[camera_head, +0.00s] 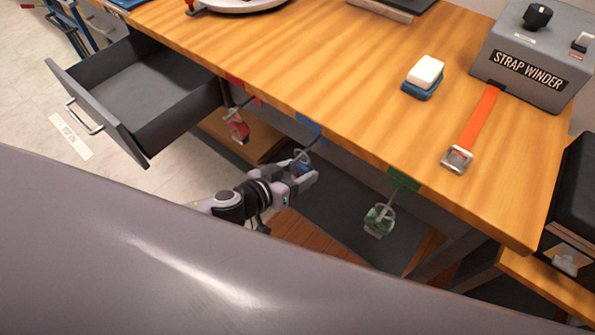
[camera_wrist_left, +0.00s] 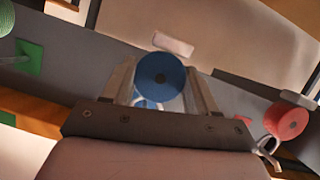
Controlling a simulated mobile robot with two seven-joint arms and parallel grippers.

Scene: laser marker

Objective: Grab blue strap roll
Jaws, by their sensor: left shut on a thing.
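The blue strap roll (camera_wrist_left: 160,76) sits between the two fingers of my left gripper (camera_wrist_left: 161,88) in the left wrist view, and the gripper is shut on it. In the head view my left gripper (camera_head: 300,175) is below the table's front edge, beside the hook under the blue mark, and the blue roll (camera_head: 302,167) shows only in part. A red strap roll (camera_head: 238,128) hangs to its left and a green strap roll (camera_head: 379,219) to its right. My right gripper is in neither view.
The wooden table (camera_head: 340,75) carries a strap winder (camera_head: 540,62) with an orange strap (camera_head: 479,120) and a white-and-blue block (camera_head: 424,77). An open grey drawer (camera_head: 140,95) juts out at the left. A black case (camera_head: 572,200) stands at the right.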

